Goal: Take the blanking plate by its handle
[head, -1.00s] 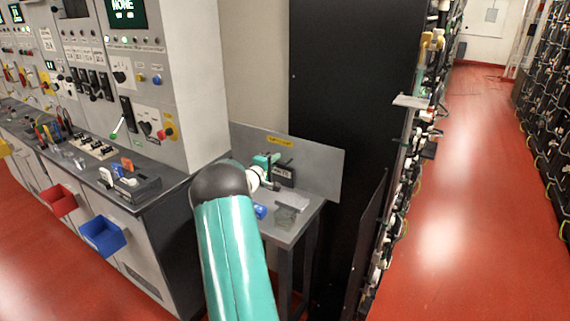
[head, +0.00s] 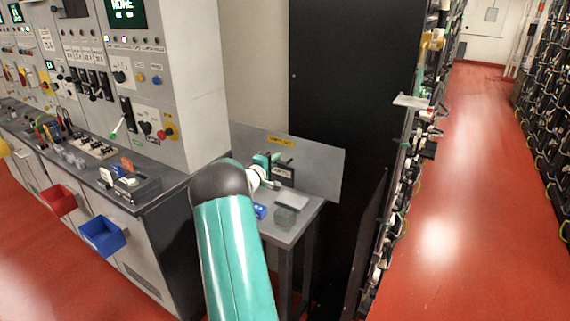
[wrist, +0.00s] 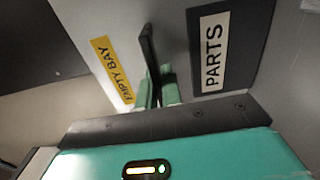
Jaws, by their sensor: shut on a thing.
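The blanking plate (head: 320,165) is a large grey sheet standing upright at the back of the small grey table. Its yellow EMPTY BAY label (wrist: 115,70) shows in the wrist view. Its black handle (wrist: 149,45) stands out between my green fingertips. My gripper (wrist: 157,93) is shut on the handle. In the head view my gripper (head: 268,162) is small, in front of the plate, and the handle is hard to make out. A black-framed PARTS sign (wrist: 214,52) is just right of the fingers.
The small table (head: 305,218) carries a blue item (head: 260,211), a grey flat box (head: 292,199) and a clear greenish container (head: 285,216). A control desk (head: 150,190) stands left, a tall black cabinet (head: 345,80) behind. Battery racks line the red aisle (head: 460,180) at right.

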